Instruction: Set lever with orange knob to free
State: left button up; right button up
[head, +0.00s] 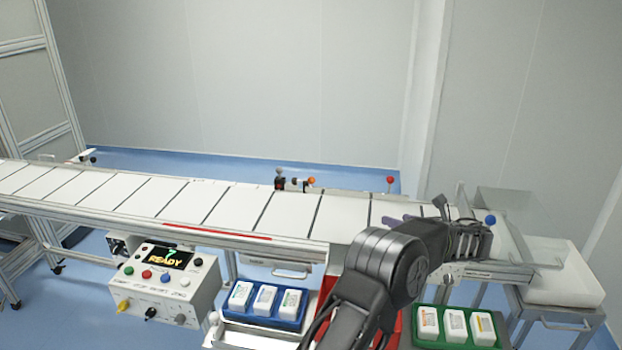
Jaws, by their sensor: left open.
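The lever with the orange knob (311,181) stands at the far edge of the conveyor, near the middle of the head view, beside a dark fitting (280,180). Its markings are too small to read. My left gripper (402,219) is over the belt, to the right of the orange knob and nearer to me. It is open, apart from the knob, and partly hidden by my own arm. I see nothing held in it. My right gripper is not in view.
A red-knobbed lever (390,180) stands right of the orange one, and a blue knob (490,219) is farther right. The white belt (235,205) is clear on the left. A control box (165,285) reads READY. Blue (262,317) and green (455,345) trays hold white packs.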

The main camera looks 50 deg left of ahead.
aim_at(311, 180)
jog(key=i+j, duration=0.1)
jog(key=j, duration=0.6)
jog(key=i+j, duration=0.1)
jog(key=j, duration=0.6)
jog(key=i+j, duration=0.1)
jog(key=j, duration=0.6)
